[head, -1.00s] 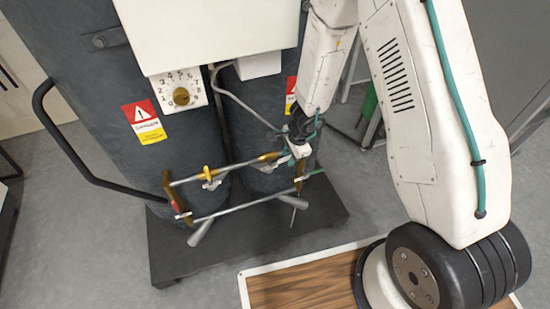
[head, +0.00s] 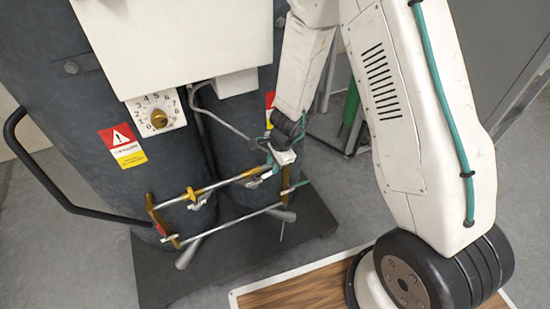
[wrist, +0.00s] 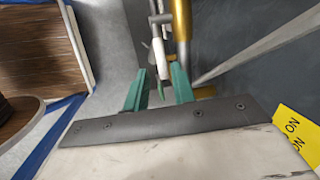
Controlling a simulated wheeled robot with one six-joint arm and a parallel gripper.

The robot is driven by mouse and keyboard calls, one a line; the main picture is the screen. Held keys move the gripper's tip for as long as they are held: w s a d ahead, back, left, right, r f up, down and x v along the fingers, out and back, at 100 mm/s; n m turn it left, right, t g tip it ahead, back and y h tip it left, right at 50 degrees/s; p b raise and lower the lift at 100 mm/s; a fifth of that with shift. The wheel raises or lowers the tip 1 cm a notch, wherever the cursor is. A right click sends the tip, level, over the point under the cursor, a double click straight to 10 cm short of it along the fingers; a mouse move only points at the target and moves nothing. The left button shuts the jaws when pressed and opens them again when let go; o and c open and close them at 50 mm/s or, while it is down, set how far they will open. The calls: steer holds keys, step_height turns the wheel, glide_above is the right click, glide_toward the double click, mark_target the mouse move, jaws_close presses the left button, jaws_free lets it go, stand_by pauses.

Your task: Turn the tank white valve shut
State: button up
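In the head view my gripper (head: 275,163) is at the right end of the pipe frame on the tanks, and the arm partly hides the white valve there. In the wrist view my gripper (wrist: 158,78) has two green fingers that stand apart. The white valve handle (wrist: 159,58) shows as a narrow upright piece between and just beyond the fingertips. A gap shows on each side of it, and I cannot tell of any contact. A small green piece shows below it, between the fingers. The dark grey tank (head: 72,110) carries a warning label.
A yellow valve (head: 195,198) sits on the upper pipe, left of my gripper. A lower pipe (head: 225,222) runs below it. A black handrail (head: 45,180) curves out at left. A numbered dial (head: 158,117) is above. A wood-topped platform (head: 290,292) lies on the floor in front.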

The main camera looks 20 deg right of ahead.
steer(key=shift+v, duration=2.05)
steer(key=shift+s, duration=0.15)
